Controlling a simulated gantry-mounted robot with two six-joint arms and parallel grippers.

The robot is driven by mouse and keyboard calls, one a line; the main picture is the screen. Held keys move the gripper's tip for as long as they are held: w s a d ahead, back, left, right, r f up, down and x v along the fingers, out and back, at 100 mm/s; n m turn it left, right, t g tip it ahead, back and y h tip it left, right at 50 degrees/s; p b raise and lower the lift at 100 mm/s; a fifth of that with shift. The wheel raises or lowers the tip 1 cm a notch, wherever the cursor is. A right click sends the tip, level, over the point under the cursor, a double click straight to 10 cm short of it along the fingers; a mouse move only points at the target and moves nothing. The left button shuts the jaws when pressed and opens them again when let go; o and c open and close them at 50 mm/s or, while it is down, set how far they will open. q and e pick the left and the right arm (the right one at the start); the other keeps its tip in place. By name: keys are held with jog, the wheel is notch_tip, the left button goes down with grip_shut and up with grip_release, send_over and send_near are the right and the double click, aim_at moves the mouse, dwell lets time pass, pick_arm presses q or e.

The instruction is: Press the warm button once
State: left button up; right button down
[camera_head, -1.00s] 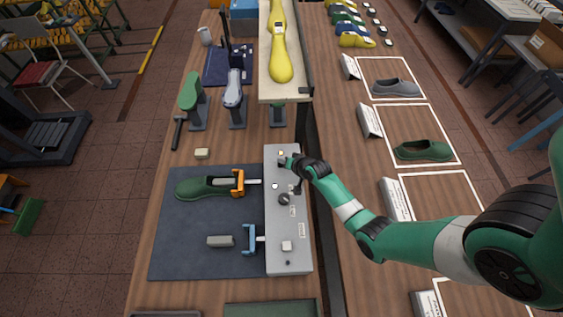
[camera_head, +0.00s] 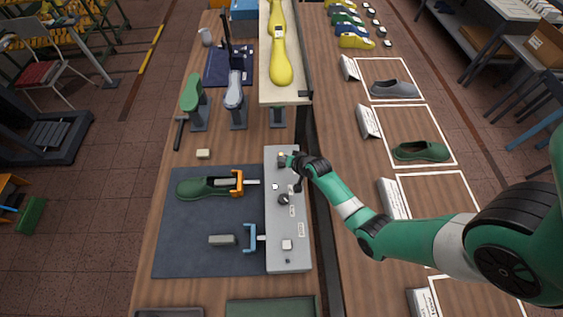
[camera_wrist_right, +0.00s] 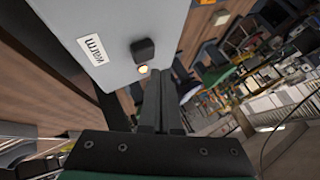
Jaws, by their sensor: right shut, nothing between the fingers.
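The grey control box (camera_head: 288,235) stands on the wooden bench, with several buttons, knobs and labels on top. In the right wrist view, a "warm" label (camera_wrist_right: 92,48) is on the box face, with a dark square button (camera_wrist_right: 143,50) beside it and a small glowing lamp (camera_wrist_right: 143,70) next to that. My right gripper (camera_head: 286,161) is shut and empty at the far end of the box. In the wrist view its fingers (camera_wrist_right: 161,85) are together, close beside the lamp and button. Whether they touch the button cannot be told. My left gripper is not in view.
A green shoe (camera_head: 202,188) in an orange clamp and a blue clamp (camera_head: 250,238) lie left of the box on a dark mat (camera_head: 185,255). Shoe-last stands (camera_head: 237,118) and a yellow last (camera_head: 281,62) are beyond. White-framed spots with shoes lie right.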

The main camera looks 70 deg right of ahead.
notch_tip(320, 180, up, 4)
jog(key=p, duration=0.3)
jog(key=shift+r, duration=0.2)
jog(key=shift+f, duration=0.1)
dwell(0.4)
